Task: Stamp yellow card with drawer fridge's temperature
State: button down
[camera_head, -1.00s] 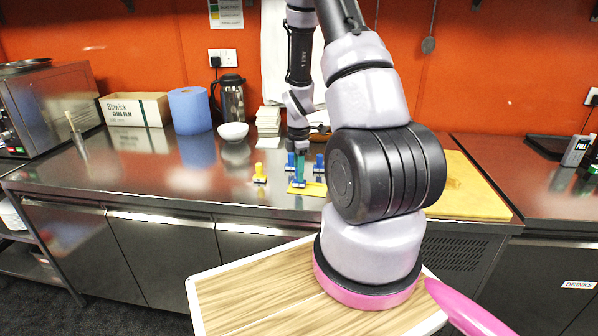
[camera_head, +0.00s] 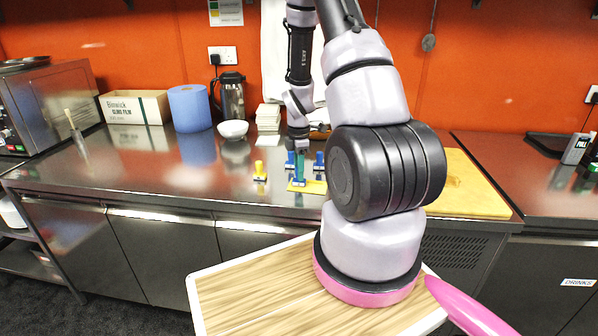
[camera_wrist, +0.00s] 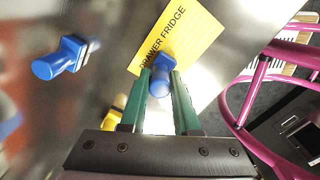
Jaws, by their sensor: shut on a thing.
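My gripper (camera_wrist: 161,92) has green fingers and is shut on a blue stamp (camera_wrist: 161,84). In the wrist view the stamp is over the lower part of the yellow card (camera_wrist: 188,32), which reads "DRAWER FRIDGE". Whether the stamp touches the card cannot be told. In the head view the yellow card (camera_head: 308,187) lies flat near the counter's front edge, below my gripper (camera_head: 299,172). Another blue stamp (camera_head: 319,162) stands just right of my gripper. A yellow stamp (camera_head: 260,172) stands to the left. A blue stamp (camera_wrist: 60,58) also shows at left in the wrist view.
The steel counter (camera_head: 140,185) has free room left of the stamps. A white bowl (camera_head: 233,130), a flask (camera_head: 231,98), a blue roll (camera_head: 190,107) and a film box (camera_head: 135,106) stand behind. A yellow board (camera_head: 470,190) lies right.

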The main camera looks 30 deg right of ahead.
jog(key=shift+r, duration=3.45)
